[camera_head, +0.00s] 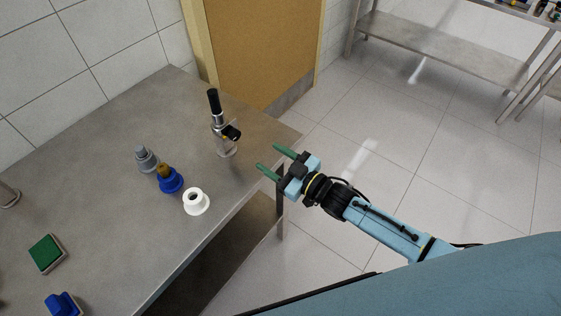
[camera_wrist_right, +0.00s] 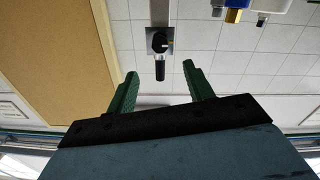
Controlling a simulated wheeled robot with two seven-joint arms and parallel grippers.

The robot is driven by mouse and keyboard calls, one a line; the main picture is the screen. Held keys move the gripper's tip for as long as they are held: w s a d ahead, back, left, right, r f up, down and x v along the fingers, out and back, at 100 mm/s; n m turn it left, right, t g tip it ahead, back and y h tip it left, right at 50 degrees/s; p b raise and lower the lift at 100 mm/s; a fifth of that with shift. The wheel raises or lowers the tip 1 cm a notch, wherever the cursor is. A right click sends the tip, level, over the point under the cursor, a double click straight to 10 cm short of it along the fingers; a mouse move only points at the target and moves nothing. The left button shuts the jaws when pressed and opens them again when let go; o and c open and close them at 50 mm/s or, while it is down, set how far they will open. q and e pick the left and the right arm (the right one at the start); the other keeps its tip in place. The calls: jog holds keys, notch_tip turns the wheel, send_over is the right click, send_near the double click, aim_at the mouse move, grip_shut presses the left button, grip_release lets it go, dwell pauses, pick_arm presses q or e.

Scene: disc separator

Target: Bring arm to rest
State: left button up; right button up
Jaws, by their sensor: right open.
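My right gripper (camera_head: 269,160) reaches in from the right in the head view, with its two green fingers spread apart and nothing between them. It hangs at the right edge of the metal table (camera_head: 110,150), apart from the things on it. In the right wrist view the open green fingers (camera_wrist_right: 163,88) show too, with the dark-handled device (camera_wrist_right: 160,45) beyond them. That device (camera_head: 222,135), upright with a black top and a black side knob, stands near the table's far right corner. My left gripper is not in view.
A grey piece (camera_head: 146,158), a blue piece with a brown top (camera_head: 169,180) and a white ring-shaped piece (camera_head: 196,202) stand on the table. A green block (camera_head: 46,253) and a blue object (camera_head: 62,304) lie nearer. Open floor (camera_head: 400,150) lies right; a metal shelf (camera_head: 440,45) stands behind.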

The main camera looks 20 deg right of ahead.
jog(key=shift+v, duration=1.05)
jog(key=s+d+f+m+g+h+b, duration=0.1)
jog(key=s+d+f+m+g+h, duration=0.2)
jog(key=f, duration=0.7)
jog(key=s+d+f+h+b, duration=0.25)
jog(key=s+f, duration=0.25)
jog(key=f, duration=0.5)
jog(key=s+d+f+m+g+h+b, duration=0.15)
jog(key=s+d+f, duration=0.25)
jog(key=f, duration=0.6)
jog(key=s+f+m+g+h+b, duration=0.1)
jog(key=s+f+g, duration=0.2)
jog(key=s, duration=0.7)
jog(key=s+d+f+g+h+b, duration=0.1)
jog(key=s+f+g, duration=0.2)
jog(key=s+f, duration=0.5)
jog(key=s+d+f+m+g+h+b, duration=0.1)
jog(key=s+f+g, duration=0.2)
jog(key=s, duration=1)
notch_tip(320, 180, down, 3)
jog(key=shift+f+m, duration=0.1)
jog(key=shift+m, duration=0.25)
